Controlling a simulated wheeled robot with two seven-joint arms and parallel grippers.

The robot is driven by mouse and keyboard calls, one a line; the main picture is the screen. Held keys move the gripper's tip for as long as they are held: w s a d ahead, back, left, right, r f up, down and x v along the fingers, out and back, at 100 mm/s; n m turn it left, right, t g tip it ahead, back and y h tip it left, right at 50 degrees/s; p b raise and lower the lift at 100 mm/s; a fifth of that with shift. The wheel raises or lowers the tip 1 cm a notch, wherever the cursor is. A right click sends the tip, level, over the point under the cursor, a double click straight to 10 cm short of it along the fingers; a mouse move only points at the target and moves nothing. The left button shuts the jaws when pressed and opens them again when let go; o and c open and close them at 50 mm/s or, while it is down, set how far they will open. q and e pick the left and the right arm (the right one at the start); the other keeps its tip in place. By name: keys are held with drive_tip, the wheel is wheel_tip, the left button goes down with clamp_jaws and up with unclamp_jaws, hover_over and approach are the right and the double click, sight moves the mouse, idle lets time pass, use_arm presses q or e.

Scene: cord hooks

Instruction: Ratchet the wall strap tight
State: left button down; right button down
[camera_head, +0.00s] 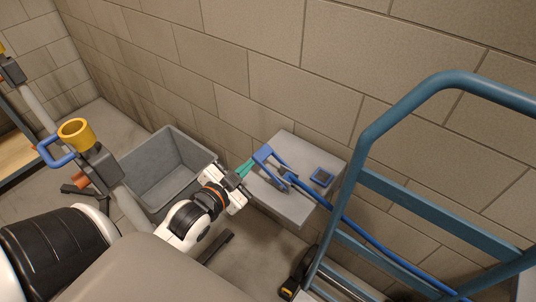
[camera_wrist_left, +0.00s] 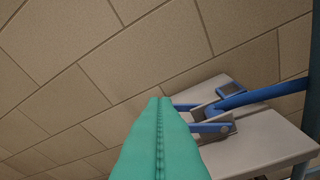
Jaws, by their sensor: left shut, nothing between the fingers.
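A blue ratchet (camera_head: 284,182) with a raised handle (camera_head: 264,155) sits on a grey block (camera_head: 290,210) against the wall. A blue strap (camera_head: 360,228) runs from it to the right and down past the teal frame. My left gripper (camera_head: 246,167) has teal fingers, shut with nothing between them, just left of the handle. Whether the tips touch the handle is hard to tell. In the left wrist view the shut fingers (camera_wrist_left: 159,100) stand left of the ratchet (camera_wrist_left: 212,118) and hide part of the block (camera_wrist_left: 262,145). My right gripper is not in view.
A teal hand-truck frame (camera_head: 352,165) stands close on the right. A grey open bin (camera_head: 168,165) is on the floor at the left. A small blue square fitting (camera_head: 322,177) is on the block. A yellow cup-shaped part (camera_head: 75,132) and blue loop (camera_head: 52,152) are farther left.

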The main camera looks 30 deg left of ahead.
use_arm(q)
hover_over(261, 159)
drive_tip(key=d, duration=0.2)
drive_tip(key=shift+s+f+p, duration=0.2)
drive_tip(key=shift+f+p, duration=0.2)
drive_tip(key=shift+f, duration=0.55)
drive_tip(key=shift+w+a+f, duration=0.1)
drive_tip(key=shift+a+f, duration=0.2)
drive_tip(key=shift+f, duration=0.35)
drive_tip(key=shift+w+a+f, duration=0.1)
drive_tip(key=shift+a+f, duration=0.2)
drive_tip(key=shift+f, duration=0.3)
drive_tip(key=shift+a+f, duration=0.3)
drive_tip(key=shift+f, duration=0.35)
